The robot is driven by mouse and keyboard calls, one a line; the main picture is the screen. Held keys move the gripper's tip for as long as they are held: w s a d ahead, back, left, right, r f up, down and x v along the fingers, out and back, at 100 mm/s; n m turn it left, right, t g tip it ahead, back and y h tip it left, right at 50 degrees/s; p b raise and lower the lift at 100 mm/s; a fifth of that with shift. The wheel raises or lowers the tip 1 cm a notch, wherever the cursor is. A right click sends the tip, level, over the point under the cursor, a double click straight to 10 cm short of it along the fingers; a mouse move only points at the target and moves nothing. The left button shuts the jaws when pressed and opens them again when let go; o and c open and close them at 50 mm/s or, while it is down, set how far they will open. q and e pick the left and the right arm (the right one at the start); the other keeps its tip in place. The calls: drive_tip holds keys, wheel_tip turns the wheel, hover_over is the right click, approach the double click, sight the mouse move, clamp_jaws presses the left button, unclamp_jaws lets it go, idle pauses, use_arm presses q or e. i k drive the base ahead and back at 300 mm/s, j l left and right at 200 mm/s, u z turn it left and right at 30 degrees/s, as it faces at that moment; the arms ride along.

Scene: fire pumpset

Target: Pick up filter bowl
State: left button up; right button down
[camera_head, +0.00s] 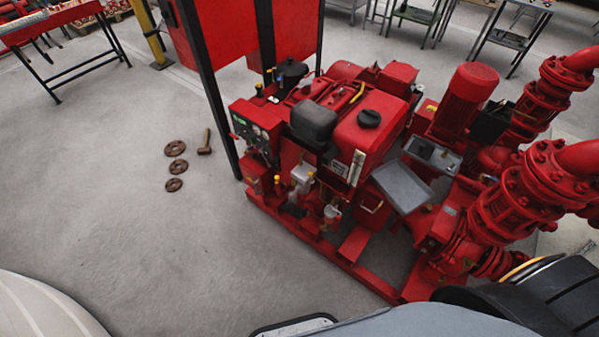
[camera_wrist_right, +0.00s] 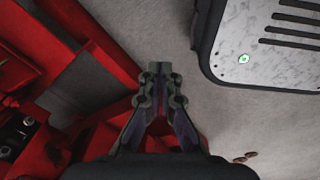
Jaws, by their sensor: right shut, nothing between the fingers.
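The red pumpset (camera_head: 350,130) stands on the floor right of the middle in the head view. Low on its near side are two small pale, bowl-like parts: a whitish one (camera_head: 301,175) and a smaller one (camera_head: 332,211) below and to its right. I cannot tell for sure which is the filter bowl; both appear mounted on the pumpset. My right gripper (camera_wrist_right: 161,78) shows in the right wrist view, fingers together and empty, with red frame parts to its left and bare floor beyond the tips. No bowl is clear there. My left gripper is not in view.
Three brown ring-shaped flanges (camera_head: 175,149) and a hammer (camera_head: 205,143) lie on the floor left of the pumpset. A red table (camera_head: 50,24) stands at the upper left. Large red pipes (camera_head: 515,205) rise at the right. The floor at the left is mostly clear.

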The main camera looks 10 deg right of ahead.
sight(301, 189)
drive_tip(key=i+j+z, duration=0.1)
drive_tip(key=z, duration=0.3)
drive_tip(key=i+j+z, duration=0.15)
drive_tip(key=z, duration=0.25)
drive_tip(key=j+z, duration=0.15)
drive_tip(key=z, duration=0.25)
drive_tip(key=i+j+z, duration=0.1)
drive_tip(key=z, duration=0.35)
drive_tip(key=j+z, duration=0.5)
drive_tip(key=j, duration=0.5)
drive_tip(key=j+z, duration=0.15)
drive_tip(key=j, duration=0.4)
drive_tip(key=j+z, duration=0.1)
drive_tip(key=j, duration=0.5)
drive_tip(key=k+j+z, duration=0.1)
drive_tip(key=j, duration=0.5)
drive_tip(key=k+j+z, duration=0.15)
drive_tip(key=j, duration=0.4)
drive_tip(key=j+z, duration=0.1)
drive_tip(key=j, duration=0.45)
drive_tip(key=k, duration=0.05)
